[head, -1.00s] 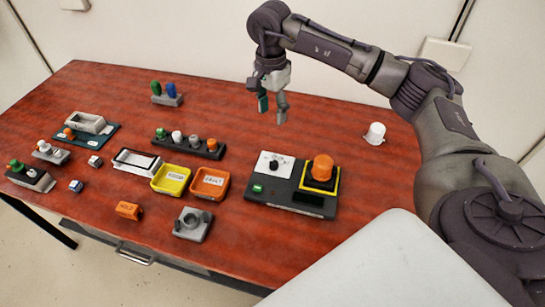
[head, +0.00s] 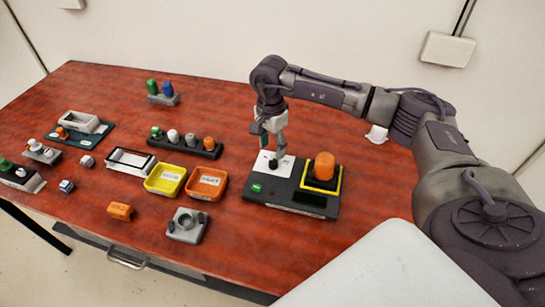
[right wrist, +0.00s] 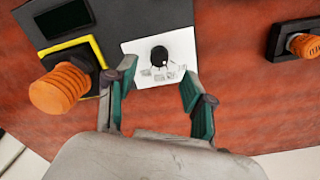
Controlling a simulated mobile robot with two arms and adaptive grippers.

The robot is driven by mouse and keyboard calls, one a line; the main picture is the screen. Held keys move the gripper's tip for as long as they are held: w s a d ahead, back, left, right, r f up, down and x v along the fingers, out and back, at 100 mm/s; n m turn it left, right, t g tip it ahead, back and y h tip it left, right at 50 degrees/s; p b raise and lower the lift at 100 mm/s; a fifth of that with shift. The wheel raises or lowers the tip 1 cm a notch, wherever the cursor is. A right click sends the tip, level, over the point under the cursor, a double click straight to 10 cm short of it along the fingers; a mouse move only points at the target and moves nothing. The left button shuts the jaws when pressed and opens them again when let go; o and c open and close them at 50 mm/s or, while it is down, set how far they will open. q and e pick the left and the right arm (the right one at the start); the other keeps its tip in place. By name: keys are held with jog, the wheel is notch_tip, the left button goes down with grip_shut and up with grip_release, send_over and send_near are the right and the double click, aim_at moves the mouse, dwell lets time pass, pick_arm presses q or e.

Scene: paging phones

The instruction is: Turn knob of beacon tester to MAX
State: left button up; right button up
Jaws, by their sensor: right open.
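The beacon tester (head: 283,200) is a dark box on the red table, with a white dial plate, a green button and an orange beacon (head: 324,166) in a yellow-edged socket. Its black knob (head: 273,164) sits on the white plate and also shows in the right wrist view (right wrist: 159,55). My right gripper (head: 275,150) is just above the knob, pointing down. In the right wrist view its teal-padded fingers (right wrist: 160,100) are spread apart and empty, with the knob beyond them, between their lines. The dial's markings are too small to read. My left gripper is not in view.
Yellow (head: 165,179) and orange (head: 206,183) trays stand left of the tester. A dark rack (head: 184,146) of several coloured caps is behind them. A grey fixture (head: 187,225) is in front. A white cup-like piece (head: 377,137) lies behind my right arm.

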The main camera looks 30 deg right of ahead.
aim_at(272, 162)
notch_tip(272, 162, down, 6)
jog(key=shift+s+p, duration=0.1)
jog(key=shift+p, duration=0.4)
grip_shut()
